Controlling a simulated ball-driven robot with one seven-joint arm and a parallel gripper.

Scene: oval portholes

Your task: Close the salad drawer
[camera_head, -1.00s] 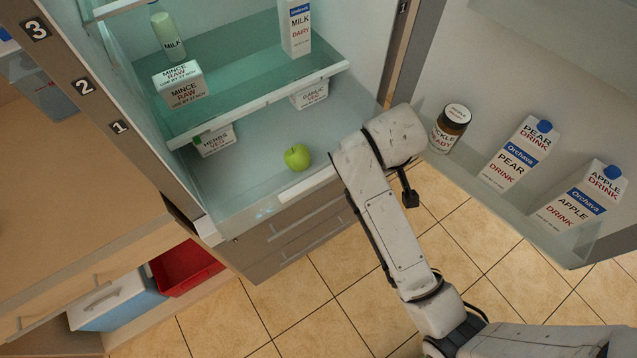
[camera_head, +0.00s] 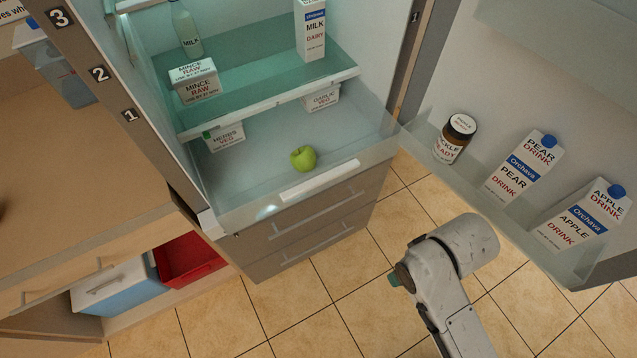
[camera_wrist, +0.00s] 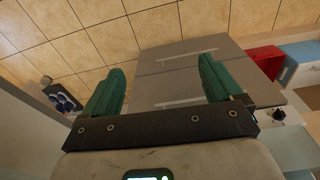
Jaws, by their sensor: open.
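The clear salad drawer (camera_head: 250,205) sits at the bottom of the fridge, under the lowest glass shelf, with a pale handle strip (camera_head: 320,180) on its front. Its front stands forward of the shelf edge; I cannot tell whether it is fully in. A green apple (camera_head: 303,158), a herbs box (camera_head: 225,137) and a garlic box (camera_head: 322,97) show inside the drawer area. My gripper (camera_head: 394,279) is right of and apart from the drawer, over the floor. In the wrist view its green fingers (camera_wrist: 160,86) are spread and empty.
The open fridge door (camera_head: 480,185) at right carries a pickle jar (camera_head: 455,138) and two drink cartons. Grey drawers (camera_head: 315,225) lie below the salad drawer. A counter (camera_head: 90,180) and red bin (camera_head: 188,259) are at left. Tiled floor is free in front.

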